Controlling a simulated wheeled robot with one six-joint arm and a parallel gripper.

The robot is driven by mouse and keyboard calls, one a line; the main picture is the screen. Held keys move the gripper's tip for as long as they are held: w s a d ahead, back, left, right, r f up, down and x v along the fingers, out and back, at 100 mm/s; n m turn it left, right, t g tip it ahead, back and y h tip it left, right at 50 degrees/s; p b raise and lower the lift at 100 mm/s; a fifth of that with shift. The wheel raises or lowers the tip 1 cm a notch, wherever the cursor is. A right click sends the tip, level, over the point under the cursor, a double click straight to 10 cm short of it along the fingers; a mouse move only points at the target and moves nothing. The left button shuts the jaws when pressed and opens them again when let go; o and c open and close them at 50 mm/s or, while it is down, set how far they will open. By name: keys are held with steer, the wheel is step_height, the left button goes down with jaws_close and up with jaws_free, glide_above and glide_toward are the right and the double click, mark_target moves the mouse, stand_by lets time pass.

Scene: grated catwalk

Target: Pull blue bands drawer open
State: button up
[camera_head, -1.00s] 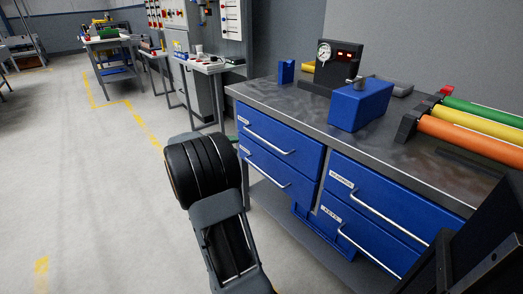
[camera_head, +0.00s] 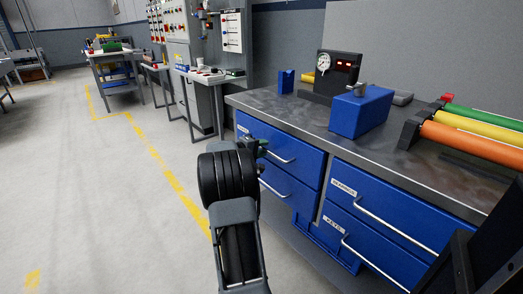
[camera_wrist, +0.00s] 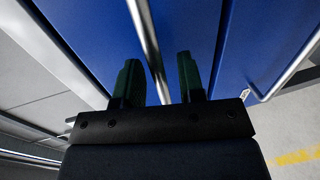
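The blue drawer front at upper left of the bench (camera_head: 299,149) is closed and carries a slanting metal handle (camera_head: 282,158). Its small label is too blurred to read, so I cannot confirm which drawer is the bands drawer. My gripper (camera_head: 260,147) is at the left part of this handle, and my arm hides some of the drawer fronts. In the wrist view, the dark green fingers of my gripper (camera_wrist: 159,82) stand apart, with the handle bar (camera_wrist: 151,45) running between them. Gaps show beside the bar.
Below is another blue drawer (camera_head: 299,195); two labelled drawers (camera_head: 385,212) are at right. On the bench top (camera_head: 290,108) stand a blue block (camera_head: 360,112), a gauge box (camera_head: 331,75) and coloured rollers (camera_head: 470,137). The floor at left (camera_head: 100,200) is clear.

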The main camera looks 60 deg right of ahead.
steer(key=shift+c, duration=0.2)
jaws_close()
stand_by(0.5)
